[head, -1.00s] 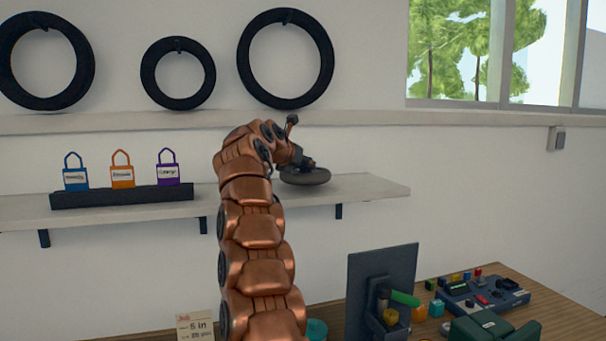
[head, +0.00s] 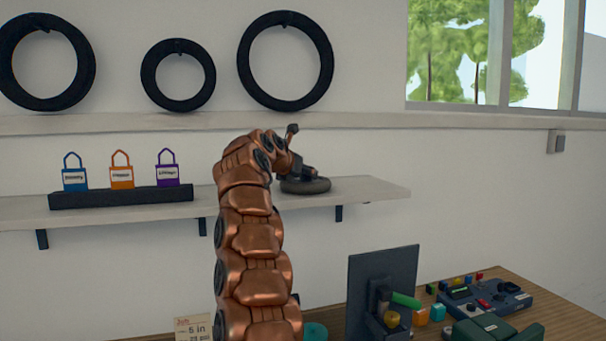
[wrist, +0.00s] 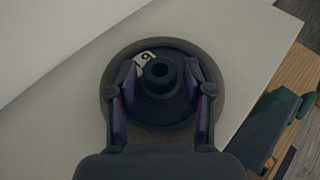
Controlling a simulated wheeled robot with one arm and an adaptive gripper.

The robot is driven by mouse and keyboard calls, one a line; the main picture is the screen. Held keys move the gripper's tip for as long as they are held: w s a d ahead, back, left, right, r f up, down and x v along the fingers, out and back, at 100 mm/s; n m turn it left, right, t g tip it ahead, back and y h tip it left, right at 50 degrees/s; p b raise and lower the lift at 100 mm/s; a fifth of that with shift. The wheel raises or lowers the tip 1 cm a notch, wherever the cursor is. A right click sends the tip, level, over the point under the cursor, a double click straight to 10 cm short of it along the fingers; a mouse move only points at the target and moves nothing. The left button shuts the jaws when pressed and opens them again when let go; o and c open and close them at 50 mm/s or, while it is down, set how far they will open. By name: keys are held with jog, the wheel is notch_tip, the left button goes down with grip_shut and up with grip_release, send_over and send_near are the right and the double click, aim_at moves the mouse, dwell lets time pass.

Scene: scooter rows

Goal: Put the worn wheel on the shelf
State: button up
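The worn wheel (head: 305,186) is a dark grey tyre lying flat at the right part of the white lower shelf (head: 375,190); it appears to rest on the board. In the wrist view the wheel (wrist: 108,95) shows a dark disc, a raised round hub and a small white tag beside the hub. My gripper (wrist: 161,72) points down over it, with one finger on each side of the hub, and appears shut on it. The exact contact at the fingertips is dark and hard to see. In the head view my gripper (head: 303,174) is just above the wheel.
A black rack (head: 120,197) with blue, orange and purple tags stands on the left of the shelf. Below right, a wooden bench (head: 555,322) holds a dark upright panel (head: 383,285) and a blue device (head: 485,300). Shelf right of the wheel is clear.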

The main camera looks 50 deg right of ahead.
jog(key=shift+o, duration=0.4)
jog(key=shift+r, duration=0.1)
jog(key=shift+a, duration=0.1)
jog(key=b+v, duration=0.2)
jog(key=v, duration=0.9)
jog(key=shift+a+r, duration=0.2)
jog(key=shift+a, duration=0.1)
jog(key=shift+s, duration=0.1)
